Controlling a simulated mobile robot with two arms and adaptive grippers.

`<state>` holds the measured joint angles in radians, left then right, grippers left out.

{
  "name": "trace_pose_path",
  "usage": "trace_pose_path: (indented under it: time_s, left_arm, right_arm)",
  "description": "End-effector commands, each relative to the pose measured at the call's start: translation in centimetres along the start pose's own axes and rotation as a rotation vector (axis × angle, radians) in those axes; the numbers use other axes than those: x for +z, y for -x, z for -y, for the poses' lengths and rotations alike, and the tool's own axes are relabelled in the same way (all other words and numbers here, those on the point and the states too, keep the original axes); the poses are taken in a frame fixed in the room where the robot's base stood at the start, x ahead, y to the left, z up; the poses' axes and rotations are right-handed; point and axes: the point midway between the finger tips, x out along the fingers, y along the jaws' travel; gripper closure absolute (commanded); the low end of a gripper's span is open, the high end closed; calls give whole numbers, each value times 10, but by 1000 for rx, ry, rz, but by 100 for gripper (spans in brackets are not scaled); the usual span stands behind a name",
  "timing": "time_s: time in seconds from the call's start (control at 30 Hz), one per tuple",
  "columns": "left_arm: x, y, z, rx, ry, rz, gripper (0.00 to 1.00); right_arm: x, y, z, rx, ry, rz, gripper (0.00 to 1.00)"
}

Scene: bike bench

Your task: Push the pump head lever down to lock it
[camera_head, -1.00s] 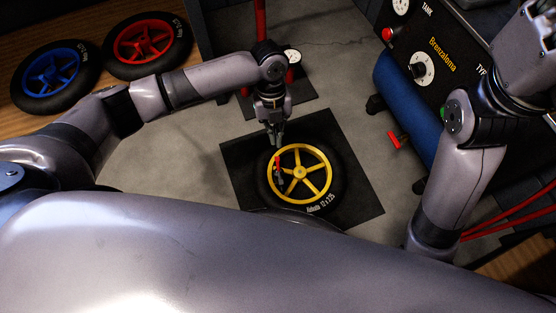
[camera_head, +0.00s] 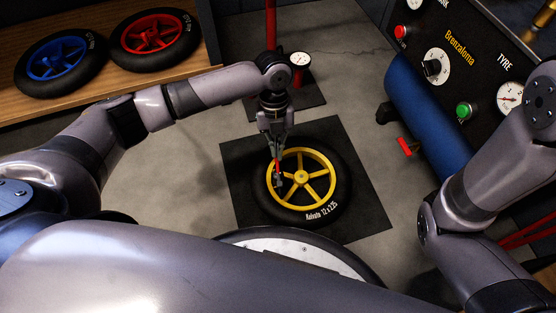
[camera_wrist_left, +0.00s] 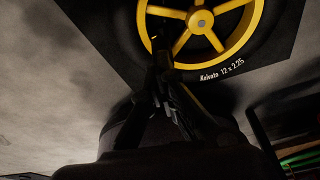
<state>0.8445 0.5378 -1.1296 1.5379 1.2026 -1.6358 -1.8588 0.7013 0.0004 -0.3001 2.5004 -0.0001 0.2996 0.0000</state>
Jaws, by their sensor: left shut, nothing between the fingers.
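The wheel with a yellow rim (camera_head: 327,193) and black tyre lies flat on a black mat (camera_head: 237,160) in the head view. The pump head (camera_head: 278,183), small and grey with a red lever (camera_head: 277,167), is at the left side of the rim. My left gripper (camera_head: 276,154) is shut and empty, pointing down just above the red lever. I cannot tell whether it touches the lever. In the left wrist view, my left gripper (camera_wrist_left: 160,75) is dark against the tyre, and the yellow rim (camera_wrist_left: 246,38) shows beyond it; the lever is not clear there. My right gripper is out of view.
A red floor pump with a gauge (camera_head: 299,59) stands behind the wheel. A blue tank (camera_head: 425,115) and a compressor panel (camera_head: 455,60) are at the right. Blue (camera_head: 87,70) and red (camera_head: 176,35) wheels lie on a wooden shelf. Grey floor left of the mat is clear.

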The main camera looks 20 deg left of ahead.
Motion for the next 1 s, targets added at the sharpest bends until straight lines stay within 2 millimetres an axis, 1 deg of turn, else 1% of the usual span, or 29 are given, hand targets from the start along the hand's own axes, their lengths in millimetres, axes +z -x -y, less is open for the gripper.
trace_pose_path:
  time_s: [0.23,0.33,0.57,0.6,0.77,0.9,1.0]
  left_arm:
    - [0,0,0,0,0,0,100]
    - [0,-3,0,1,1,-1,100]
    - [6,-26,0,1,1,-2,100]
    - [5,-22,0,0,0,0,100]
    - [7,-20,0,0,1,0,100]
    - [22,-8,0,0,3,1,100]
    - [30,-4,0,0,2,0,100]
  right_arm:
    - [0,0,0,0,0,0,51]
    - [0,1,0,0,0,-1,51]
    - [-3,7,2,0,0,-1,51]
    - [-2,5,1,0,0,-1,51]
    - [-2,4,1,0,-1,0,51]
    - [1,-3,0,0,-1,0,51]
    - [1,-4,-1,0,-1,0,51]
